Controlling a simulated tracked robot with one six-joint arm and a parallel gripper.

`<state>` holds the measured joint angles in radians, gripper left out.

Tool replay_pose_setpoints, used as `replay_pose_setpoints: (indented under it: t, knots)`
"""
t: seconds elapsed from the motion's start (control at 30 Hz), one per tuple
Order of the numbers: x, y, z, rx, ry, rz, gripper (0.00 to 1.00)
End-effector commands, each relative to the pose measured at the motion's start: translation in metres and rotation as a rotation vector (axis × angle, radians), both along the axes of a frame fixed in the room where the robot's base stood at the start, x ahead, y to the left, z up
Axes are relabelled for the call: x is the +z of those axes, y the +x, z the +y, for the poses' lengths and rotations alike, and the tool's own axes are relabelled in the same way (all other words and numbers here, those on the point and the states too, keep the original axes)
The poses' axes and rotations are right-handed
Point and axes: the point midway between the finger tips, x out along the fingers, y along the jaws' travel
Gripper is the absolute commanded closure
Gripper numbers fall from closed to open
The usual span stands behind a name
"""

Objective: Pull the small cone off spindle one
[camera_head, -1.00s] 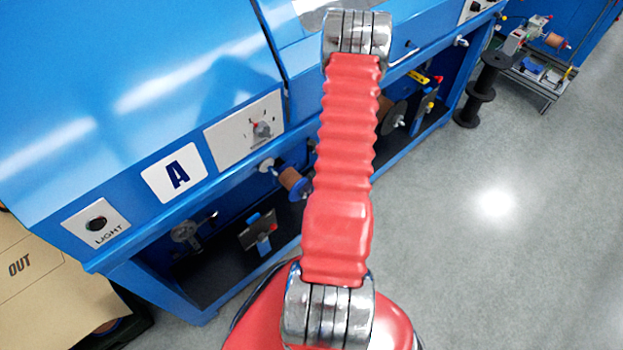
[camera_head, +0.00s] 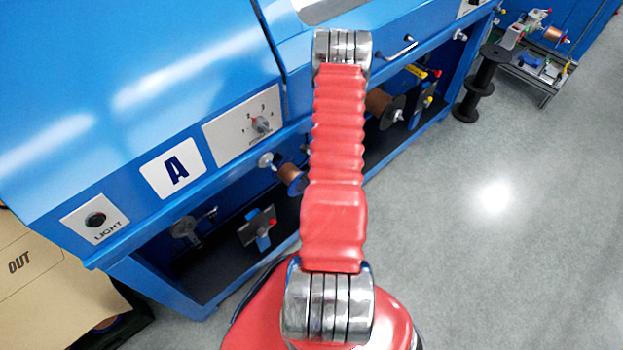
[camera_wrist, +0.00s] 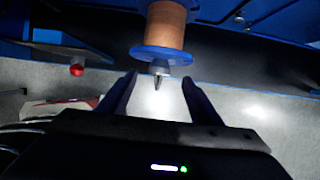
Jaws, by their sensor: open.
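In the wrist view a small grey cone (camera_wrist: 160,69) sits on a spindle, against the blue flange of a copper-wire spool (camera_wrist: 165,28). The dark pointed spindle tip (camera_wrist: 157,83) sticks out of the cone towards me. My gripper (camera_wrist: 159,78) is open. Its two dark fingers stand to the left and right of the spindle tip and cone, with a visible gap on both sides. In the head view a copper spool with a blue flange (camera_head: 293,178) shows in the cabinet bay beside my red arm. My gripper is hidden there.
The blue machine cabinet (camera_head: 90,90) carries a white A label (camera_head: 173,169) and a dial panel (camera_head: 243,125). A red ball knob (camera_wrist: 77,70) is left of my fingers in the wrist view. Black reels (camera_head: 478,85) stand on the open grey floor at right.

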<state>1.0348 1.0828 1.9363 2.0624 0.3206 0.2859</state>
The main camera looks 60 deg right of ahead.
Motion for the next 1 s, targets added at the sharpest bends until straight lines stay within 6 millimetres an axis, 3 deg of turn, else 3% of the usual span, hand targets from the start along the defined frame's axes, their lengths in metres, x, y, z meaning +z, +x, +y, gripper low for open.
replay_pose_setpoints:
  t: [0.53, 1.0]
  knots:
    - [-0.055, 0.022, -0.004, 0.002, 0.0, 0.001, 0.42]
    - [-0.062, 0.026, -0.005, 0.003, 0.0, 0.0, 0.43]
